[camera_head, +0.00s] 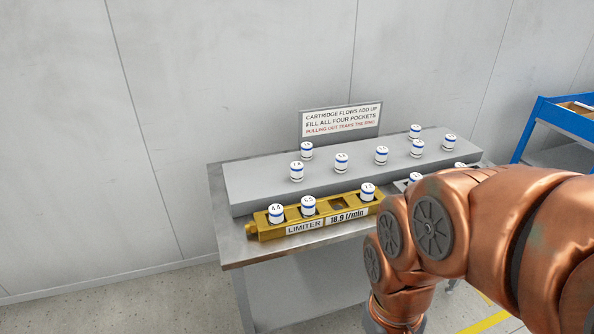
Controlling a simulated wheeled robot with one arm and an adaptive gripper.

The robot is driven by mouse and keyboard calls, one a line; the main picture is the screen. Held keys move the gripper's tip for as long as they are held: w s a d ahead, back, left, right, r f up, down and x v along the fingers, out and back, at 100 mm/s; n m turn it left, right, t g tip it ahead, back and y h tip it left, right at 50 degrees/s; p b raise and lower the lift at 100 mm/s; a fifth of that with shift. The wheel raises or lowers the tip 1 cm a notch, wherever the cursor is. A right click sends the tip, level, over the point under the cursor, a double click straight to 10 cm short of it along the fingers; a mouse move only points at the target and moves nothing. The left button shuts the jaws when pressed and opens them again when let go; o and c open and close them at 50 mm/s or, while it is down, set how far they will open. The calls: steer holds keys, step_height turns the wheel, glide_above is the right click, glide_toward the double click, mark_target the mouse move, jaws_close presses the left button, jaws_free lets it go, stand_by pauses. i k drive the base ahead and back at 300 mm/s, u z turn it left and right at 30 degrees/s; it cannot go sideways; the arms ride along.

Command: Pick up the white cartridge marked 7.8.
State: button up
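Several white cartridges with blue bands stand upright on the grey raised shelf (256,187) at the back of the table. The one at its front left (297,173) seems to be the white cartridge marked 7.8, but its print is tiny and I cannot be sure. It stands apart from its neighbours, with nothing touching it. My copper arm fills the right of the view and hides part of the table's right side. My gripper is not visible in this view.
A yellow limiter block (268,233), labelled 18.9 l/min, lies in front of the shelf. It holds three white cartridges and shows one empty pocket (338,205). A sign (340,120) stands behind the shelf. A blue rack (560,117) is at right.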

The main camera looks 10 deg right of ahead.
mark_target(296, 168)
steer(key=k, duration=0.65)
steer(key=u, duration=0.5)
steer(key=i, duration=1.55)
steer(key=z, duration=0.1)
